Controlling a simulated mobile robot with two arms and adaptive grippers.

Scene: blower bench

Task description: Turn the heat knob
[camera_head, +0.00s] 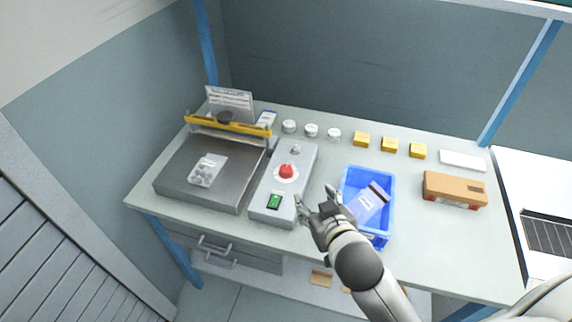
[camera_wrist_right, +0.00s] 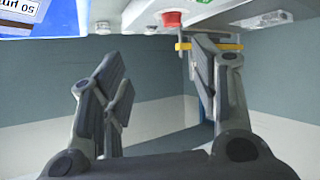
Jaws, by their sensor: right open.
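The red heat knob (camera_head: 287,172) sits on a white dial on the grey control box (camera_head: 268,198), beside the sealer. It also shows at the top of the right wrist view (camera_wrist_right: 172,18), slightly left of the right-hand finger's tip. My right gripper (camera_head: 315,197) is open and empty, just right of the box's front part and nearer to me than the knob. Its spread fingers show in the right wrist view (camera_wrist_right: 150,75) and are apart from the knob. My left gripper is not in view.
A green switch (camera_head: 274,202) is on the box's front part. A blue bin (camera_head: 348,178) with a packet stands right of the gripper. The sealer (camera_head: 180,188) with its yellow bar is left. White jars, yellow boxes and a cardboard box (camera_head: 454,189) stand farther back and right.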

